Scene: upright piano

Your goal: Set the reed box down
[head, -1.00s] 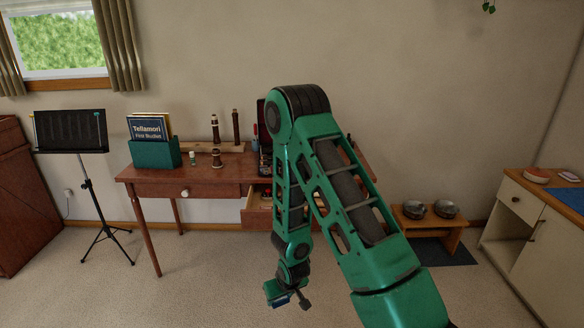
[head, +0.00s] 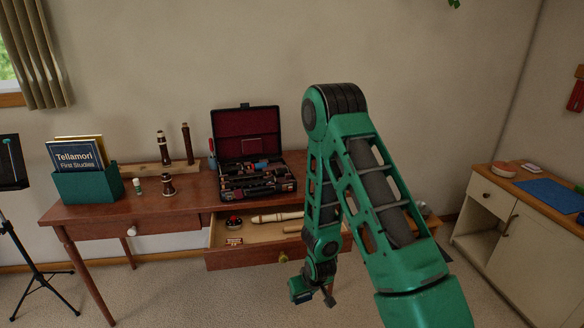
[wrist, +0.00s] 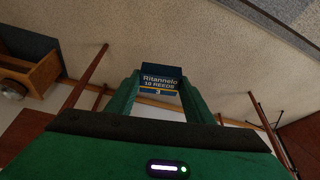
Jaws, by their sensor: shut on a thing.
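My gripper (head: 302,292) hangs low in front of the desk (head: 90,212), above the carpet. In the wrist view its two green fingers (wrist: 160,90) are shut on the reed box (wrist: 160,76), a small dark blue box with "Ritannelo 10 REEDS" and a "3" on its label. The box sits between the fingers, clear of any surface. In the head view the box is mostly hidden by the gripper.
An open drawer (head: 222,236) juts out, holding a recorder, a round tin and small items. On the desk stand an open instrument case (head: 277,190), upright woodwind parts and a green book holder (head: 85,186). A cabinet (head: 490,222) with a blue mat (head: 550,194) stands right.

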